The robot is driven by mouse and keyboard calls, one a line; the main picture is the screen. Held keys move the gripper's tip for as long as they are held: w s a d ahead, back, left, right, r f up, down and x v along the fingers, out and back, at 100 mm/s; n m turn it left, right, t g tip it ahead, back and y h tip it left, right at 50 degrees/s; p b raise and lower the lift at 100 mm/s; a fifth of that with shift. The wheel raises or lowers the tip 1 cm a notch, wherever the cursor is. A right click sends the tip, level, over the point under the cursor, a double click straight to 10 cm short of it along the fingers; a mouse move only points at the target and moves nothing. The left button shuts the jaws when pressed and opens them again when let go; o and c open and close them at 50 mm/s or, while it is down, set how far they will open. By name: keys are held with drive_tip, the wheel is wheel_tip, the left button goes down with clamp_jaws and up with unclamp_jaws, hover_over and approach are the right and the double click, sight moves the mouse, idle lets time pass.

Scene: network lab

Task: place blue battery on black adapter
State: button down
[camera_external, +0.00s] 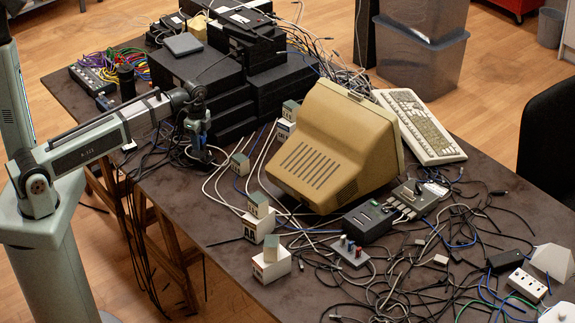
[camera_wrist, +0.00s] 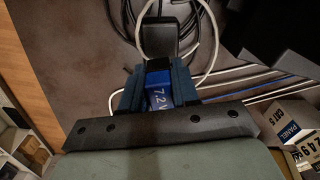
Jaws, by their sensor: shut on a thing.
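The blue battery (camera_wrist: 160,98), marked 7.2 V, is between the fingers of my gripper (camera_wrist: 158,85) in the wrist view. My gripper is shut on it. A black adapter (camera_wrist: 157,36) with a black cable lies on the table just beyond the battery in the wrist view. The height of the battery above the table is hard to judge. In the external view my gripper (camera_external: 201,157) is low over the left part of the table, beside the black boxes. The battery and this adapter cannot be made out clearly there.
A stack of black boxes (camera_external: 200,80) stands behind my gripper. White cables (camera_external: 222,185) lie close by on its right. Small labelled white boxes (camera_wrist: 300,120) show at right in the wrist view. A beige monitor (camera_external: 330,150) stands mid-table. Tangled cables cover the front right.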

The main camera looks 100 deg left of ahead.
drive_tip(key=shift+f, duration=1.45)
drive_tip(key=shift+f, duration=0.15)
drive_tip(key=c, duration=0.8)
unclamp_jaws()
drive_tip(key=shift+c, duration=0.2)
wheel_tip(320, 180, up, 12)
drive_tip(key=shift+r, duration=0.15)
